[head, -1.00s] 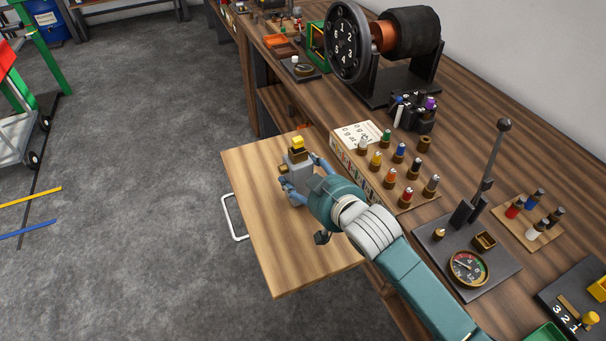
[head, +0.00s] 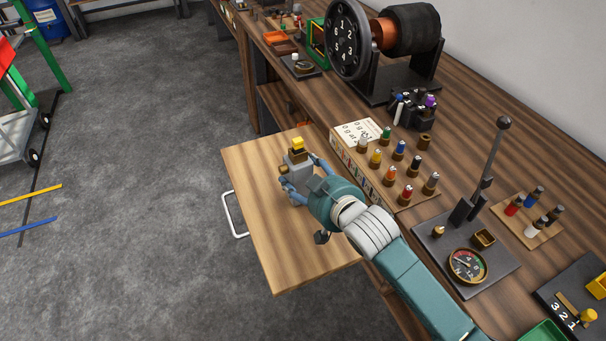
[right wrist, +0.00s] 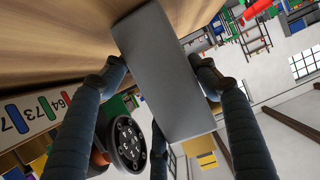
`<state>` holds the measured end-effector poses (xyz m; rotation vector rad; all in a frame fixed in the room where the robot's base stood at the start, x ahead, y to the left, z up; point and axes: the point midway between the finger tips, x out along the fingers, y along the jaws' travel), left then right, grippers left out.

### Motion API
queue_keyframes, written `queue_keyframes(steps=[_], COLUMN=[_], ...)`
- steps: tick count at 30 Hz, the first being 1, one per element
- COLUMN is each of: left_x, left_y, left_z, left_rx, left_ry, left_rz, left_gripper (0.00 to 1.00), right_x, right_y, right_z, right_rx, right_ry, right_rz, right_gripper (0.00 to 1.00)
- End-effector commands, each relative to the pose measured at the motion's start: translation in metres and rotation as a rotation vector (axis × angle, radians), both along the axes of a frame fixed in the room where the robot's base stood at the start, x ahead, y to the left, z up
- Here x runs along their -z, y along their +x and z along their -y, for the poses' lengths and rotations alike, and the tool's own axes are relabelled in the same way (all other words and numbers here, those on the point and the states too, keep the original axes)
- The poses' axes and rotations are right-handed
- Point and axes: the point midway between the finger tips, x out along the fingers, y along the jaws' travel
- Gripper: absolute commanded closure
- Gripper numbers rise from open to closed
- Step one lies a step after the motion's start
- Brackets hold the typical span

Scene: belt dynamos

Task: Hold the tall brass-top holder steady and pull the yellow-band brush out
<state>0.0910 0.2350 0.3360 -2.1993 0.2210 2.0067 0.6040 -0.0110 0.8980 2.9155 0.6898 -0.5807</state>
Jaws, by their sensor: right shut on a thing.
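The tall grey holder (head: 297,171) stands upright on the pulled-out wooden board, with a brass top (head: 298,157). The yellow-band brush (head: 298,143) sits in it, its yellow end sticking up above the brass. My right gripper (head: 293,182) is shut on the holder's grey body, below the brass. In the right wrist view the grey body (right wrist: 163,70) lies between the fingers, and the yellow end (right wrist: 206,160) shows beyond it. The brush's lower part is hidden inside the holder. My left gripper is not in view.
The board (head: 260,215) has a white handle (head: 232,216) and is otherwise bare. On the bench are a rack (head: 385,168) of several coloured brushes, a dynamo with a numbered dial (head: 348,42), a lever (head: 490,170) and a gauge (head: 468,266).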

Motion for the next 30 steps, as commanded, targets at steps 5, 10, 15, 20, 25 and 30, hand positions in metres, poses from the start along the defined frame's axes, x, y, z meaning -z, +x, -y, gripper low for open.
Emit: queue_keyframes(steps=[5,10,15,20,25,30], left_x=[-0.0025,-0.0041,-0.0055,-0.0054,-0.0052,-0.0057], left_y=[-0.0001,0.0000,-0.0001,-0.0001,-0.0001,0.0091], left_z=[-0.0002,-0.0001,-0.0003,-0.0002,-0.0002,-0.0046], left_rx=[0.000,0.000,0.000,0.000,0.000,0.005], left_ry=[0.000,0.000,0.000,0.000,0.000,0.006], left_rz=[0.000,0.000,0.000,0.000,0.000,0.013], left_gripper=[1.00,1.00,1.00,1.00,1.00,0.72], right_x=[-0.0026,-0.0023,-0.0021,-0.0017,0.0006,-0.0002], right_y=[0.0006,0.0005,0.0005,0.0005,0.0000,0.0001], right_z=[-0.0003,-0.0004,-0.0004,-0.0004,0.0000,-0.0002], right_rx=[0.000,0.000,0.000,0.000,0.000,0.000], right_ry=[0.002,0.002,0.002,0.002,0.000,0.001], right_rz=[0.004,0.004,0.004,0.004,0.000,0.002], right_gripper=[0.87,0.87,0.87,0.87,0.87,0.87])
